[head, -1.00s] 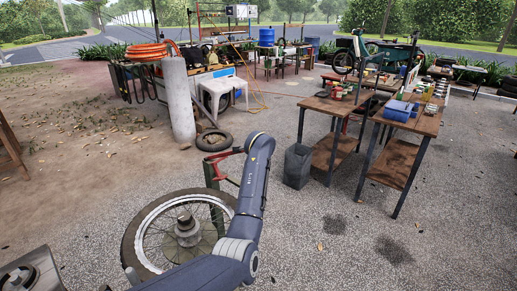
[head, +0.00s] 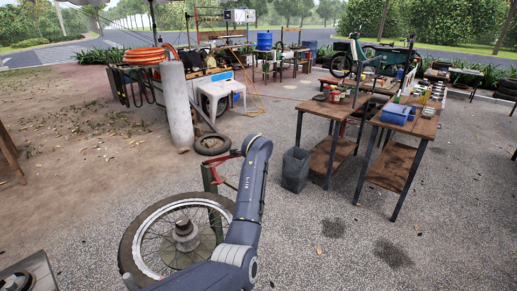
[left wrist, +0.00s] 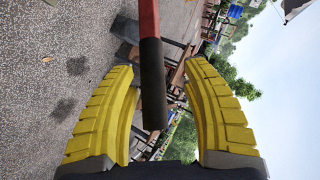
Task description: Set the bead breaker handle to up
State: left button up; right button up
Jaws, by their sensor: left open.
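The bead breaker shows in the head view as a green post (head: 211,180) with a red lever (head: 222,158) near its top, beside a spoked wheel (head: 139,229) lying flat on a stand. My left arm hides the lever's far end and my left gripper there. In the left wrist view the handle (left wrist: 152,85), red with a black grip, reaches down from the top between the yellow fingers of my left gripper (left wrist: 160,68). The fingers are open, with a visible gap on each side of the grip. My right gripper is not in view.
Two wooden workbenches (head: 399,174) with cans and a blue box stand at the right. A dark bin (head: 295,170) stands beside them. A concrete post (head: 178,105) and a loose tyre (head: 213,144) are behind the wheel. Gravel ground at the front right is clear.

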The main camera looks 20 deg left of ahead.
pick_arm(q)
jog(key=v, duration=1.1)
jog(key=shift+s, duration=0.15)
jog(key=shift+r, duration=0.1)
